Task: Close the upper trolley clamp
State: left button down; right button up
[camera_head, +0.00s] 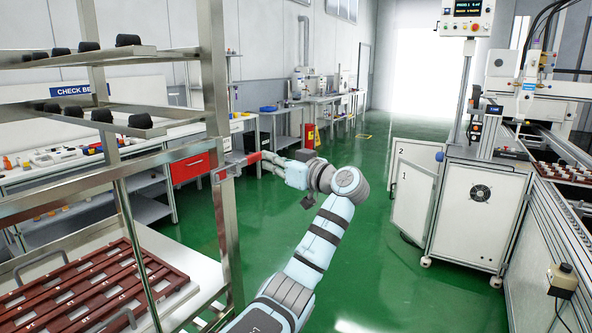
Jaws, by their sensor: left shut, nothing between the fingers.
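The steel trolley (219,120) stands at the left, its near upright post running down the picture. The upper clamp (236,164), with a red lever and a grey block, is on this post at mid height. The lever sticks out to the right from the post. My left gripper (268,161) is shut and empty at the right end of the red lever. It appears to touch the lever, but I cannot tell contact for certain. The fingertips are small and partly merge with the lever. My right gripper is not in view.
A brown slotted tray (88,292) lies on the trolley's lower shelf. Black parts (129,40) sit on the upper shelves. Workbenches (60,165) stand behind. A white cabinet (478,215) and conveyor (560,150) are at the right. Green floor between is clear.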

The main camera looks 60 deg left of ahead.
pick_arm(q)
jog(key=w+v, duration=0.2)
jog(key=v, duration=0.9)
jog(key=shift+w, duration=0.3)
